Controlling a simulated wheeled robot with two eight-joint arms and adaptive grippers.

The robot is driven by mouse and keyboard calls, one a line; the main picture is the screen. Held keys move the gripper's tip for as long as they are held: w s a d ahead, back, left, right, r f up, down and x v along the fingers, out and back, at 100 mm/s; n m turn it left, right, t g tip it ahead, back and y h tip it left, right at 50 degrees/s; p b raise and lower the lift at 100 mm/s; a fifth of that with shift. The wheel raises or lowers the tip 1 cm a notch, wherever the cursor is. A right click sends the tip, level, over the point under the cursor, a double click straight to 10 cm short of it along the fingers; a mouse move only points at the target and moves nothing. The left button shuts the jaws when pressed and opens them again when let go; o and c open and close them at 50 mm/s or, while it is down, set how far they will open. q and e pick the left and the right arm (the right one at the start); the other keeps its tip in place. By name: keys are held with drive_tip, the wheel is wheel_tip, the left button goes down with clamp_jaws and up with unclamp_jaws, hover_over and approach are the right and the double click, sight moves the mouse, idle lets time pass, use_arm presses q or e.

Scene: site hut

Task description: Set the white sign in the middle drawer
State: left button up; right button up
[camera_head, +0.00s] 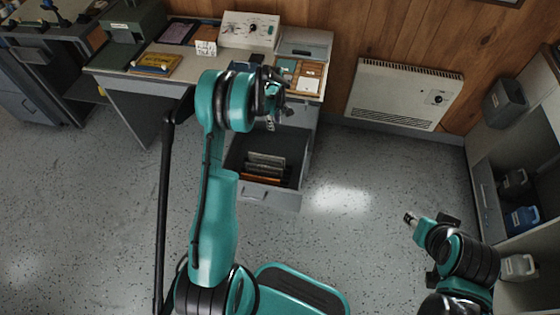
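A small white sign (206,48) with dark lettering stands on the desk, left of the control box. An open drawer (270,195) juts from the desk's right pedestal, low down, with several dark folders in it. I cannot tell whether it is the middle drawer; my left arm hides part of the pedestal. My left gripper (273,98) is over the desk's right front edge, above and behind the open drawer and right of the sign. Its fingers are dark and overlapped, so its opening is unclear. My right gripper (428,222) is over the floor at right, its fingers unclear.
The desk (130,80) also bears a yellow sign (155,63), a purple folder (178,33), a control box (249,30) and a card tray (300,75). A wall heater (403,95) and a shelf unit (485,190) stand right. The floor between is clear.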

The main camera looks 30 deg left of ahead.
use_arm(q)
drive_tip(key=s+d+r+m+t, duration=0.2)
drive_tip(key=s+d+r+m, duration=0.25)
drive_tip(key=s+r, duration=0.4)
drive_tip(key=s+d+r+m+t, duration=0.1)
drive_tip(key=s+d+r+m, duration=0.4)
drive_tip(key=r, duration=0.7)
drive_tip(key=s+d+m+t, duration=0.1)
drive_tip(key=s+d+m, duration=0.2)
drive_tip(key=s, duration=0.5)
drive_tip(key=s+d+r+m+t, duration=0.1)
drive_tip(key=s+d+m, duration=0.3)
drive_tip(key=s, duration=0.3)
drive_tip(key=shift+s+d+t, duration=0.3)
drive_tip(key=shift+s+t, duration=0.1)
drive_tip(key=shift+a, duration=0.1)
